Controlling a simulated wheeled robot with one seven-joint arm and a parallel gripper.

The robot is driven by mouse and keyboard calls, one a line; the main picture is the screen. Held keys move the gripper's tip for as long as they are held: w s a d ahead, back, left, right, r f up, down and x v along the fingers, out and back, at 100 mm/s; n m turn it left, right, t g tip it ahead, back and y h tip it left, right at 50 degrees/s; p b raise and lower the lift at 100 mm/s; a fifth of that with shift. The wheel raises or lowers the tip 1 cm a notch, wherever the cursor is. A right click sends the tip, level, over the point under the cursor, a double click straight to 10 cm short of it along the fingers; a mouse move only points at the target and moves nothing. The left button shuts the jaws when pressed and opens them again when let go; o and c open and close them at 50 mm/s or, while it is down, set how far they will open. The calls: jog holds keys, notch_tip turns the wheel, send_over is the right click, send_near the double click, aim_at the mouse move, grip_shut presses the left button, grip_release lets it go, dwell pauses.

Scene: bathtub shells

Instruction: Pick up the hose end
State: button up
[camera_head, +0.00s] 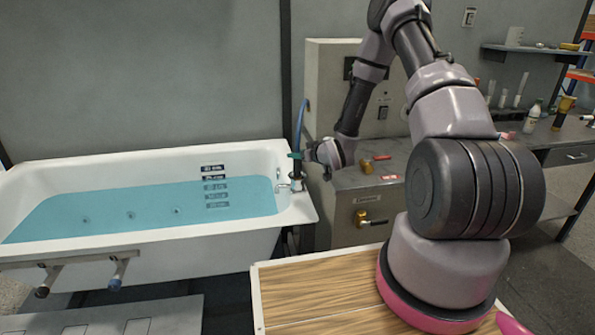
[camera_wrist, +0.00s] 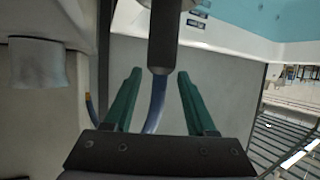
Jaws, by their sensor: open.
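The hose end is a dark grey cylinder (camera_wrist: 163,38) with a blue hose (camera_wrist: 155,106) leading from it. In the wrist view, the two green fingers of my gripper (camera_wrist: 160,73) are open, one on each side of the hose, with visible gaps on both sides. In the head view, my gripper (camera_head: 296,156) is at the right back corner of the bathtub, and the blue hose (camera_head: 299,122) rises beside it towards the cabinet. The hose end is hard to make out there, being small and partly covered by my gripper.
The white bathtub (camera_head: 150,240) holds blue water (camera_head: 140,208). A grey cabinet (camera_head: 345,215) with a brass tap (camera_head: 362,219) stands right of it. A wooden top (camera_head: 315,290) is in front. A bench with bottles (camera_head: 532,115) is at the right.

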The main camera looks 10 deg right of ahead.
jog(key=shift+w+a+f, duration=0.15)
jog(key=shift+w, duration=0.3)
grip_shut()
dwell(1.1)
